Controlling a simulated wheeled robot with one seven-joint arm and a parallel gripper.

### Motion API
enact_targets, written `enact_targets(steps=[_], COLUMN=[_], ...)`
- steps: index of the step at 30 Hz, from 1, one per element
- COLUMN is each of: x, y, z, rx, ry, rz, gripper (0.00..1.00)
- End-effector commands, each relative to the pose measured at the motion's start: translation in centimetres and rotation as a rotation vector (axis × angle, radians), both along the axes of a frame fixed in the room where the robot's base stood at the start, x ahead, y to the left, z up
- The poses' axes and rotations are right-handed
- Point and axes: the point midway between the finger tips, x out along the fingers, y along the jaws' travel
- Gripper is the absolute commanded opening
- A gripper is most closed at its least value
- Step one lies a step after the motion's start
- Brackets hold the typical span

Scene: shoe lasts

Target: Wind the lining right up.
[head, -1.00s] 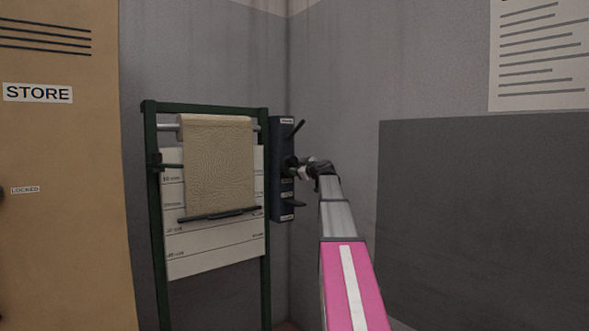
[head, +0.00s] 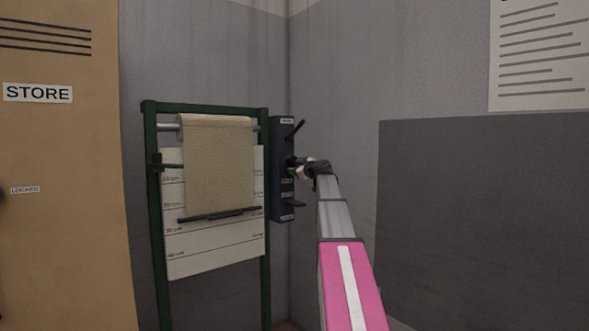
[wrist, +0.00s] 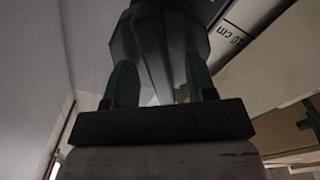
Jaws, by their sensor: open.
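The lining (head: 219,165) is a beige cloth hanging from a metal roller (head: 168,127) in a green frame (head: 153,215). A dark bar (head: 222,214) runs along its lower edge, in front of a white board (head: 215,255) marked in cm. A dark blue control box (head: 283,135) with several small levers stands at the frame's right side. My gripper (head: 300,170) is at the middle of this box, from the right. In the wrist view its green fingers (wrist: 160,75) are open, with a grey faceted part (wrist: 160,38) just beyond and between them; I cannot tell if they touch it.
A tan store cabinet (head: 65,200) marked locked stands at the left. A dark grey panel (head: 480,215) and a paper notice (head: 540,60) are on the right wall. The room corner is close behind the box.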

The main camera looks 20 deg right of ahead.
Motion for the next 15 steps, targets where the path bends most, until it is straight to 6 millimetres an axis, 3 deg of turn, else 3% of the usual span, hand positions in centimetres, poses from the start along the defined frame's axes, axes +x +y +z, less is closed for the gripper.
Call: enact_targets(steps=[15], x=[0.48], y=[0.17], z=[-0.01], rx=[0.000], ry=[0.000], rz=[0.000], gripper=[0.51])
